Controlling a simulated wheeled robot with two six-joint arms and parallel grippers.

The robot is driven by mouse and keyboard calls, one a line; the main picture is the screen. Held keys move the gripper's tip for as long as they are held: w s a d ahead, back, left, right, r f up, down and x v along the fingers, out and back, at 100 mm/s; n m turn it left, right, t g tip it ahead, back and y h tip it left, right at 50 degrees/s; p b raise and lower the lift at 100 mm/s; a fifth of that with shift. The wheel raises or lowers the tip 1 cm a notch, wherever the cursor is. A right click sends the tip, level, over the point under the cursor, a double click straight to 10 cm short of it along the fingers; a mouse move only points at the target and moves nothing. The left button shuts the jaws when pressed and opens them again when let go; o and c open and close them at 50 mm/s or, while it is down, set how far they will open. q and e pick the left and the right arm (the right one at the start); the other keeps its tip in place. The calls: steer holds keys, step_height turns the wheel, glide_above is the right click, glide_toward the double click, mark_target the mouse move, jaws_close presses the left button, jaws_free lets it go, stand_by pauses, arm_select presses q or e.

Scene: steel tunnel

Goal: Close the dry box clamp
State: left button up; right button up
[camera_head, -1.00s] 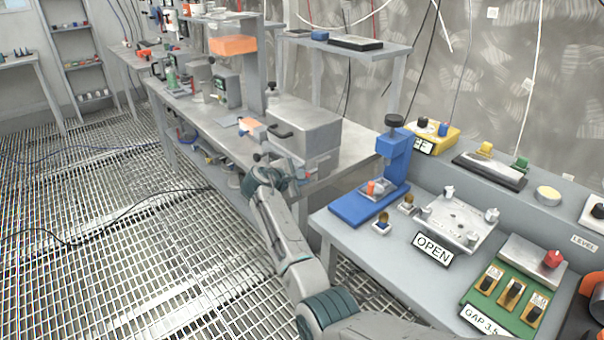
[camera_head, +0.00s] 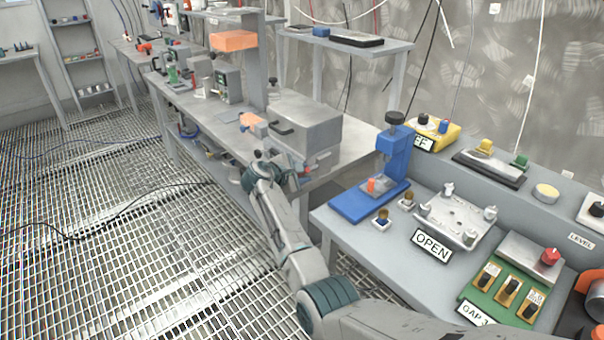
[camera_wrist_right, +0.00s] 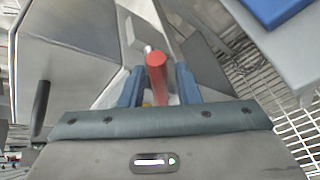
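The dry box (camera_head: 307,131) is a grey box with a black handle, standing on the long bench's near end. Its clamp's red handle (camera_wrist_right: 157,72) shows in the right wrist view, on a pale metal rod in front of the box wall. My right gripper (camera_wrist_right: 161,75) has its two blue fingers apart, one on each side of the red handle. A gap shows at the right finger; I cannot tell whether the left finger touches. In the head view the right gripper (camera_head: 303,172) is small beside the box's front, and the clamp is hard to make out. My left gripper is not in view.
A grey workbench (camera_head: 345,234) stands at the right, with a blue press (camera_head: 394,155), an OPEN sign (camera_head: 432,246) and a green panel (camera_head: 506,290). The long bench (camera_head: 354,150) holds other instruments further back.

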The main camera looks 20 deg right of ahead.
steer(key=shift+o, duration=0.3)
steer(key=shift+a, duration=0.1)
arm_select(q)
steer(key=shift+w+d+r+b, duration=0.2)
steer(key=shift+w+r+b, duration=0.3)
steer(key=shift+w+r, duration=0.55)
arm_select(e)
steer(key=v, duration=1)
steer(key=shift+a, duration=0.25)
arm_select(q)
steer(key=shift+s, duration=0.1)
arm_select(e)
steer(key=shift+s+r, duration=0.15)
